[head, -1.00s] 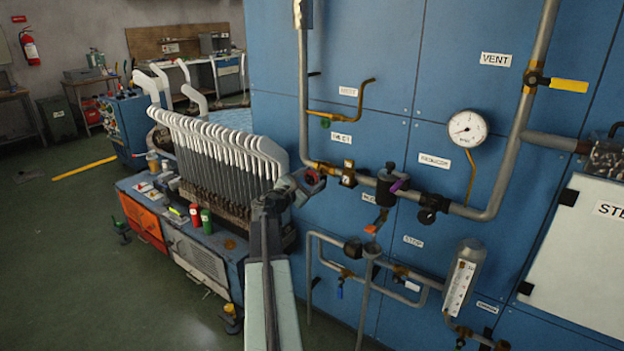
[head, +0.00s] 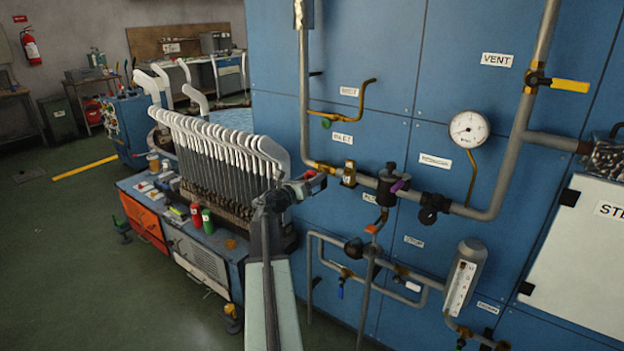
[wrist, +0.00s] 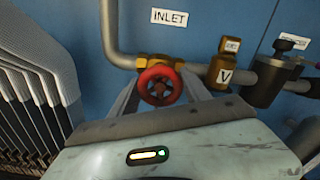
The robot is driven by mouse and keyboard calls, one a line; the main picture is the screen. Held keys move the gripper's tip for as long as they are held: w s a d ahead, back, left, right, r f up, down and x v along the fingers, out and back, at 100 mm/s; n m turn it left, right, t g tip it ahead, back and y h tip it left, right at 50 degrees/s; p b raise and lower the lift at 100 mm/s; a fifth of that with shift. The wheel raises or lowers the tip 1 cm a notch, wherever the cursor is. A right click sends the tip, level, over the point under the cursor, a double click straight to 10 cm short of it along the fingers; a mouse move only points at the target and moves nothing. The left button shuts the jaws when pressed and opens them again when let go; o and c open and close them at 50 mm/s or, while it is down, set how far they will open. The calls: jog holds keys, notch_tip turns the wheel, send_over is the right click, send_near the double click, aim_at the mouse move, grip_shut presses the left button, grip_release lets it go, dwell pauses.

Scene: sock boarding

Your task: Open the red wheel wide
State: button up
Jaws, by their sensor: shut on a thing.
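The red wheel (wrist: 160,86) is a small round handwheel on a brass valve body on the grey pipe, under the INLET label (wrist: 169,17). In the head view the red wheel (head: 318,181) is partly hidden behind my gripper (head: 309,185). In the wrist view my gripper (wrist: 160,92) faces the wheel squarely, with one finger at its left and one at its right. It is shut on the wheel's rim.
A brass valve marked V (wrist: 224,75) and a dark fitting (wrist: 271,82) sit right of the wheel on the same pipe. White-topped sock boards (head: 220,150) stand close on the left. A pressure gauge (head: 469,129) hangs on the blue wall at the right.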

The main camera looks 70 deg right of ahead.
jog(key=shift+s+n, duration=0.15)
jog(key=shift+n, duration=0.35)
jog(key=o, duration=1.4)
jog(key=shift+f, duration=0.1)
jog(key=v, duration=0.7)
jog(key=shift+a, duration=0.35)
